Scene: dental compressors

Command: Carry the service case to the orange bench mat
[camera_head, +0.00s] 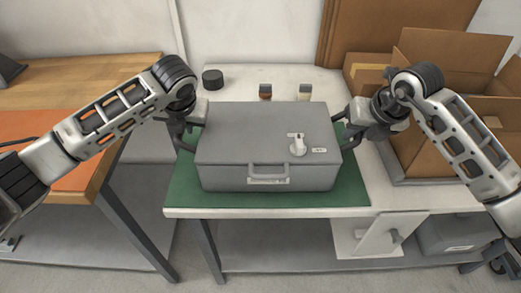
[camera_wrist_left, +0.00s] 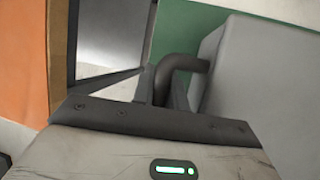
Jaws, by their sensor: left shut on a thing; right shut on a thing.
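The grey service case (camera_head: 225,150) is over the green mat (camera_head: 185,190) on the white table; I cannot tell whether it touches the mat. It is level, with a front handle and a small white fitting on its lid. My left gripper (camera_head: 184,130) is shut on the dark handle at its left end; the case (camera_wrist_left: 275,90) and that handle (camera_wrist_left: 182,64) show in the left wrist view. My right gripper (camera_head: 358,132) is shut at the right end, its grip partly hidden. The orange bench mat (camera_head: 30,127) lies on the wooden bench at the left, partly behind my left arm.
A gap separates the wooden bench (camera_head: 120,68) from the white table (camera_head: 335,85). Two small jars (camera_head: 265,92) and a dark round puck (camera_head: 212,79) stand behind the case. Open cardboard boxes (camera_head: 440,150) crowd the right side. A dark object (camera_head: 8,68) sits on the bench's far left.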

